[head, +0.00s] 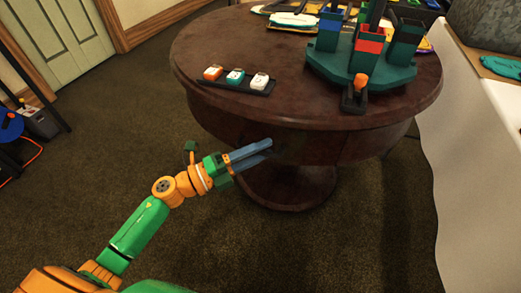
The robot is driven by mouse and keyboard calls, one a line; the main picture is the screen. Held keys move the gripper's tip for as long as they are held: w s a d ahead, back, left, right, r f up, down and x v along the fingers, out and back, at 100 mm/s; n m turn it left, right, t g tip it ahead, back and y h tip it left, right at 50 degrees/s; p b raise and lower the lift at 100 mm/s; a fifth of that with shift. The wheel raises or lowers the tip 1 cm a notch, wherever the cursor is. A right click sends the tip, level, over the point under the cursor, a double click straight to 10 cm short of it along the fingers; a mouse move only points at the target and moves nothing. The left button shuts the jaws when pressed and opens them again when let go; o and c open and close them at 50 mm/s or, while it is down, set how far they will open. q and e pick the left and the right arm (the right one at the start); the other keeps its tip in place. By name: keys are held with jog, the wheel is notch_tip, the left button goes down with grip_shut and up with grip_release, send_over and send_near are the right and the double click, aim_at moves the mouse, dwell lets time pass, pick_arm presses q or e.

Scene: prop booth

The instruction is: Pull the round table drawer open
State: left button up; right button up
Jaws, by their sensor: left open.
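The round table (305,110) is dark reddish-brown wood on a thick pedestal, and stands in the middle of the head view. Its drawer front (305,147) is on the apron under the top; its outline is hard to make out in the dark. My left gripper (270,150) reaches in from the lower left, with its blue-grey fingers apart and pointing at the apron. The fingertips are at or very near a small dark shape on the apron, perhaps a handle; I cannot tell whether they touch it. My right gripper is out of view.
On the table top are a black tray (238,88) with three small coloured items and a green stand (345,68) with coloured bins. A white panel (455,150) stands close on the right. The carpet (110,140) to the left of the table is clear.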

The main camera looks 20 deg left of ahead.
pick_arm(q)
grip_shut()
dwell(1.4)
